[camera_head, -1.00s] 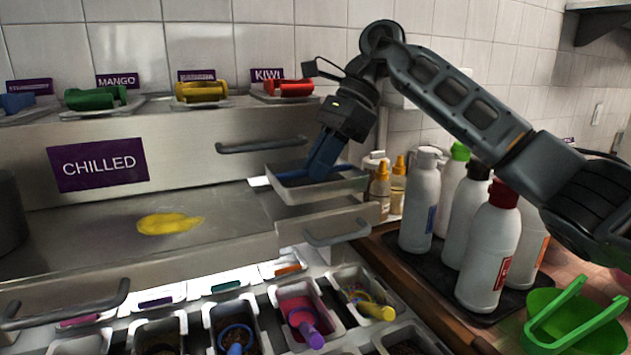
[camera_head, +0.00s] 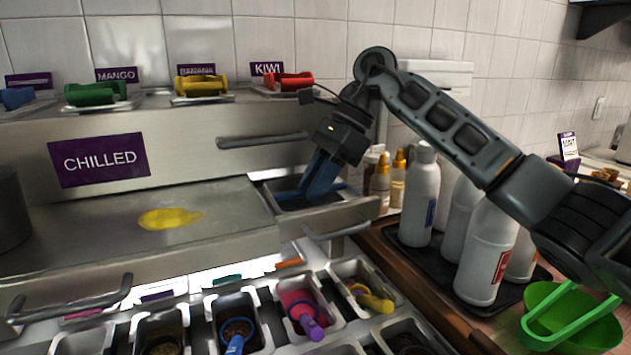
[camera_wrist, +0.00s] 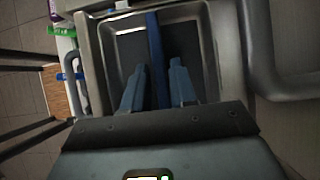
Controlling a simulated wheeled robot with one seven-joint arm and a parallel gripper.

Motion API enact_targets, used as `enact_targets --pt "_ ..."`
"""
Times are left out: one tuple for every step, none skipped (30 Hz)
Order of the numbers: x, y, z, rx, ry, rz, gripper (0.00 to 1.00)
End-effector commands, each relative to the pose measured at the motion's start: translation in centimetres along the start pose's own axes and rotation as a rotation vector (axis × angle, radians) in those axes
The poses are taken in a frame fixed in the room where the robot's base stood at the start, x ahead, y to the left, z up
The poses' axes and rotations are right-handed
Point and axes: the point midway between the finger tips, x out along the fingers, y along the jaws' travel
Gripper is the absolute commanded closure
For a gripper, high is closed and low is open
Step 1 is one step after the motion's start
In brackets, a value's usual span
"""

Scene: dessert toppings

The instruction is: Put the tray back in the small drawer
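The metal tray (camera_wrist: 128,45), with a dark inside and a blue bar (camera_wrist: 154,50) across its middle, sits down inside the small pulled-out drawer (camera_head: 358,212). The drawer is at the right end of the chilled counter, with its handle (camera_head: 338,230) in front. My gripper (camera_head: 308,190) points down into the tray from above. In the wrist view its two blue-grey fingers (camera_wrist: 158,72) stand apart, one on each side of the bar, with a narrow gap showing on both sides. The fingers hide part of the tray in the head view.
Sauce bottles (camera_head: 492,250) stand on a dark mat to the right, near a green bowl (camera_head: 570,330). Small yellow-capped bottles (camera_head: 397,180) stand just behind the drawer. Topping bins (camera_head: 302,308) with scoops lie below in front. A yellow patch (camera_head: 170,219) marks the counter.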

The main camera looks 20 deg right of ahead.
Motion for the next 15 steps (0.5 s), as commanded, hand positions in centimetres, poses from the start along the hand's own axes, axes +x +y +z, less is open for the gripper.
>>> enact_targets --pt "-0.01 0.00 0.02 0.000 0.000 0.000 0.69" --pt "-0.01 0.00 0.02 0.000 0.000 0.000 0.66" --pt "-0.01 0.00 0.02 0.000 0.000 0.000 0.62" --pt "-0.01 0.00 0.02 0.000 0.000 0.000 0.60" --pt "-0.01 0.00 0.03 0.000 0.000 0.000 0.60" --pt "-0.02 0.00 0.03 0.000 0.000 0.000 0.60" --pt "-0.02 0.00 0.03 0.000 0.000 0.000 0.60" --pt "-0.02 0.00 0.03 0.000 0.000 0.000 0.60" --pt "-0.02 0.00 0.03 0.000 0.000 0.000 0.60" --pt "-0.04 0.00 0.04 0.000 0.000 0.000 0.60" --pt "-0.08 0.00 0.07 0.000 0.000 0.000 0.60" --pt "-0.19 0.00 0.15 0.000 0.000 0.000 0.60" --pt "-0.31 0.00 0.23 0.000 -0.001 0.000 0.60" --pt "-0.45 -0.02 0.21 0.000 0.000 -0.001 0.60" --pt "-0.83 -0.05 0.10 0.000 0.001 -0.002 0.60"
